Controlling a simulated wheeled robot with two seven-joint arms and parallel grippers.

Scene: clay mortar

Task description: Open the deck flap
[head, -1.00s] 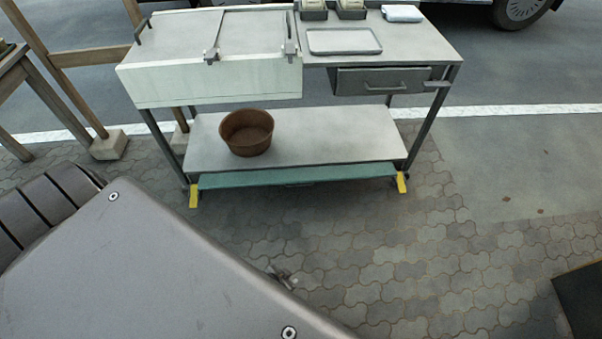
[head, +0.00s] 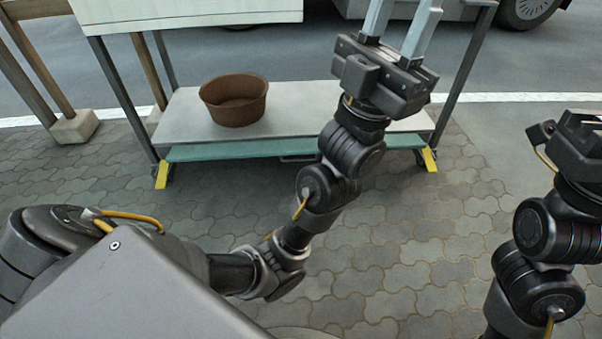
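The cart's pale cream front panel (head: 190,14) shows along the top edge at left. The cart's top surface is out of view above it, so a flap up there cannot be seen. A teal panel (head: 230,149) with a small grey handle lies along the front under the lower shelf. I cannot tell which part is the deck flap. My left gripper (head: 403,17) is raised at the cart's right half, its two pale fingers apart and pointing up, nothing seen between them. My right gripper (head: 583,130) is at the right edge, its fingers out of view.
A brown bowl (head: 233,100) stands on the lower grey shelf (head: 180,120). Yellow tabs (head: 162,174) mark the cart's front feet. A wooden frame with a concrete foot (head: 75,127) stands at left. Paving in front is clear apart from my arms. A vehicle's wheel (head: 527,12) is behind.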

